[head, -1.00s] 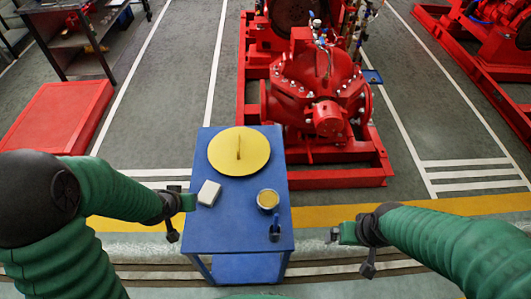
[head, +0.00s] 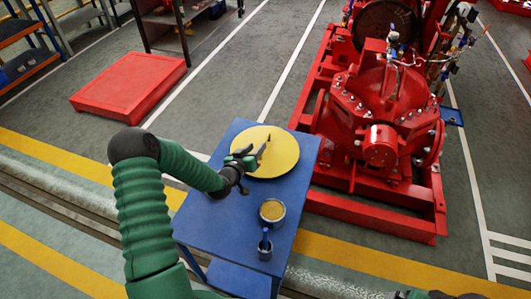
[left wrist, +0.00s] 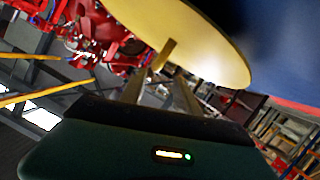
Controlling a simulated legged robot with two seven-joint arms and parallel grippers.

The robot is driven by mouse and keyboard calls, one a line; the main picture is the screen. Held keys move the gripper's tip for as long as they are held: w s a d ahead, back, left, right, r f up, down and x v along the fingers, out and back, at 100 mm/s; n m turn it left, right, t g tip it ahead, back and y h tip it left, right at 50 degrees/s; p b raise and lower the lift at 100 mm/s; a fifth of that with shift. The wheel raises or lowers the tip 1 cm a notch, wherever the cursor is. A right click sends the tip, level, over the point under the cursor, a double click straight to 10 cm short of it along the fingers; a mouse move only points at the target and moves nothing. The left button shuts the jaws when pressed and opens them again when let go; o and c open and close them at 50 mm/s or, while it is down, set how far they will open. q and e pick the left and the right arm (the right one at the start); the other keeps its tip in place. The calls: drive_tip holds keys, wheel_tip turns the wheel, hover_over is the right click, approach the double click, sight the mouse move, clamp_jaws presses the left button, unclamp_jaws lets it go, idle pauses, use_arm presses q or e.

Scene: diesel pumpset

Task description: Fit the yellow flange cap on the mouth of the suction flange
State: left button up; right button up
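The yellow flange cap (head: 279,155) lies flat on the blue table (head: 232,222), its upright handle near its middle. My left gripper (head: 249,156) is over the left part of the cap, close to the handle. In the left wrist view, the fingers (left wrist: 156,86) are spread apart with nothing between them. The cap's handle (left wrist: 164,54) shows just beyond the fingertips. The red pump (head: 385,105) stands right of the table; I cannot tell which of its flanges is the suction flange. My right gripper (head: 428,295) barely shows at the bottom edge, its fingers unclear.
An open tin (head: 272,211) and a small cup with a blue-handled tool (head: 265,247) stand on the table's near part. The pump's red base frame (head: 375,208) runs beside the table. A red platform (head: 130,86) lies on the floor at the back left.

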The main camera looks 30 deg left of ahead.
sight(281, 154)
use_arm(q)
drive_tip(key=shift+w+d+f, duration=0.1)
drive_tip(key=shift+w+d, duration=0.1)
drive_tip(key=shift+w, duration=0.3)
drive_tip(key=shift+w+d+f, duration=0.1)
drive_tip(key=shift+w+d, duration=0.05)
drive_tip(key=shift+w, duration=0.35)
drive_tip(key=x, duration=0.4)
drive_tip(key=shift+w+f+b, duration=0.3)
drive_tip(key=shift+f+b, duration=0.1)
drive_tip(key=shift+f, duration=0.1)
drive_tip(key=shift+a, duration=0.1)
drive_tip(key=shift+s+r, duration=0.1)
drive_tip(key=shift+r, duration=0.1)
drive_tip(key=c, duration=0.4)
drive_tip(key=shift+d, duration=0.25)
clamp_jaws()
drive_tip(key=shift+a+f, duration=0.1)
